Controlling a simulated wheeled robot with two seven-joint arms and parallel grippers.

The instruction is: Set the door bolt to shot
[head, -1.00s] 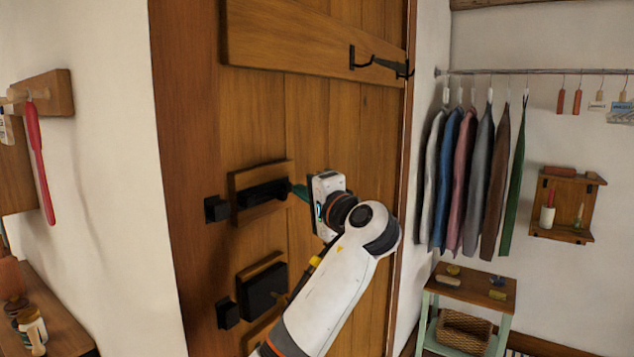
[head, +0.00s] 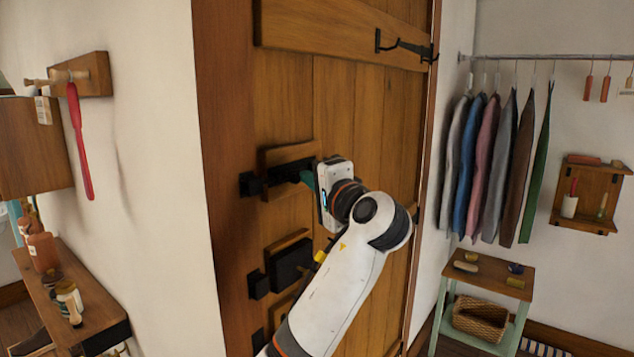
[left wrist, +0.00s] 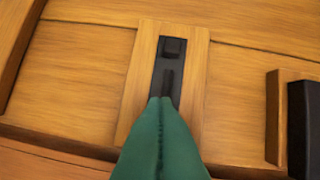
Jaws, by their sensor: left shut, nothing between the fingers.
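The black door bolt (head: 284,172) lies on a wooden backing board (head: 283,154) on the plank door. Its bar spans to the black keeper (head: 250,184) on the left, with no clear gap between them; how deep it sits cannot be told. My left gripper (head: 307,179) has its green fingers shut and empty, at the right part of the bolt. In the left wrist view the fingers (left wrist: 160,130) cover the lower part of the bolt (left wrist: 169,75); its dark plate and a square block show above them. Contact is unclear. My right gripper is out of view.
A black lock box (head: 291,262) with its own keeper (head: 259,284) sits below the bolt. A shelf with bottles (head: 75,300) is at left; hanging clothes (head: 490,165) and a small table (head: 488,270) are at right.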

